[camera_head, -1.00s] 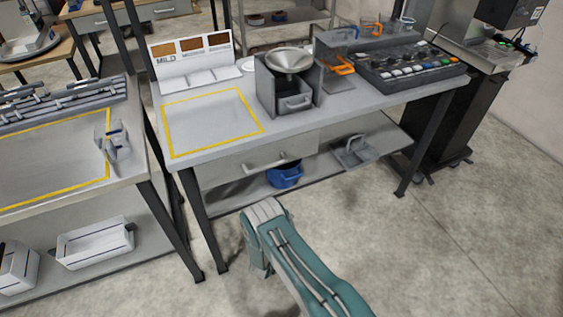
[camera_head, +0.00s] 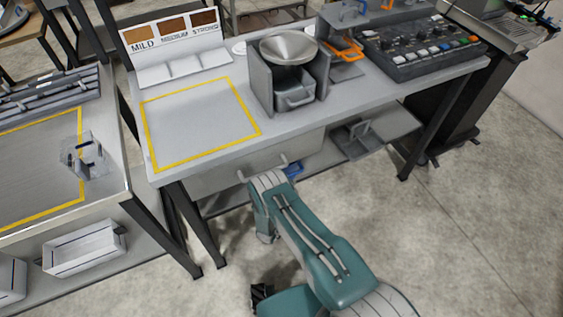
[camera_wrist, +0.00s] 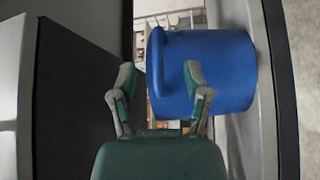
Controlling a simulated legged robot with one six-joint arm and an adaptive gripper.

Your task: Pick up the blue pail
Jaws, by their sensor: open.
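The blue pail (camera_head: 293,170) sits on the lower shelf under the bench. In the head view only a blue sliver shows past my arm and the drawer. In the wrist view the blue pail (camera_wrist: 228,72) fills the right of centre, on its side because the picture is turned. Its handle (camera_wrist: 155,62) stands out on the left, seen between my fingers. My gripper (camera_wrist: 158,72) is open and empty. One finger overlaps the pail's side and the other is left of the handle. I cannot tell whether either touches. The head view hides my fingers.
The bench drawer (camera_head: 230,175) is directly above the pail's shelf. A dark bench leg (camera_head: 193,222) stands on the left. A grey tray (camera_head: 370,138) is on the shelf to the right. The floor (camera_head: 460,240) at right is clear.

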